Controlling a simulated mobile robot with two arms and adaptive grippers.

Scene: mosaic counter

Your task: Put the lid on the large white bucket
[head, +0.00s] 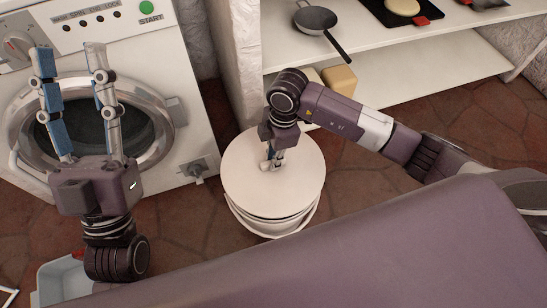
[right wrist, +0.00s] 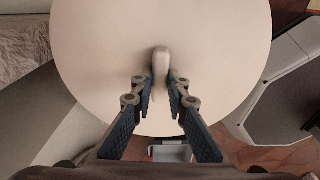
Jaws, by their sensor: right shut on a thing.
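The round white lid (head: 290,182) lies over the large white bucket (head: 268,222) on the floor, and the bucket's rim and handle show below the lid's near edge. I cannot tell whether the lid is seated or just above the rim. My right gripper (head: 272,164) points down at the lid's middle and is shut on its knob. In the right wrist view the lid (right wrist: 205,50) fills the middle, and its upright knob (right wrist: 160,65) sits between the fingertips of my right gripper (right wrist: 160,82). My left gripper (head: 70,50) is raised at the left, open and empty.
A washing machine (head: 178,70) stands at the left. A white shelf (head: 440,50) at the back holds a frying pan (head: 316,18) and a stove plate (head: 385,10). A pale grey bin (head: 60,280) sits at the lower left. Tiled floor (head: 200,225) lies bare left of the bucket.

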